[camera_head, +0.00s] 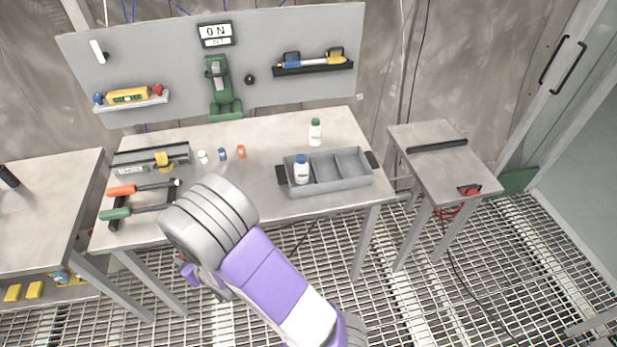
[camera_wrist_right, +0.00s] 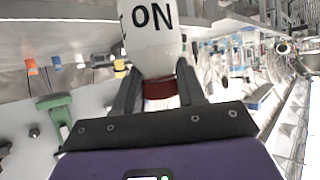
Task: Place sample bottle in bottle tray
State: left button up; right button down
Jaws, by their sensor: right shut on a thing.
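The grey bottle tray (camera_head: 347,184) sits on the table, with three compartments. A white bottle with a blue cap (camera_head: 302,171) stands in its left compartment. A white bottle with a green cap (camera_head: 315,132) stands on the table behind the tray. In the right wrist view, my right gripper (camera_wrist_right: 160,92) is shut on a white sample bottle (camera_wrist_right: 152,38) with a red cap and black lettering, gripped at the cap. In the head view, my right arm hides this gripper and bottle, left of the tray. My left gripper is not in view.
Small white (camera_head: 202,156), blue (camera_head: 222,154) and orange (camera_head: 241,151) items stand left of the tray. Tools with orange and green handles (camera_head: 118,213) lie at the table's left. A side table (camera_head: 440,170) stands right.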

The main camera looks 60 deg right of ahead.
aim_at(351, 171)
jog(key=z, duration=1.55)
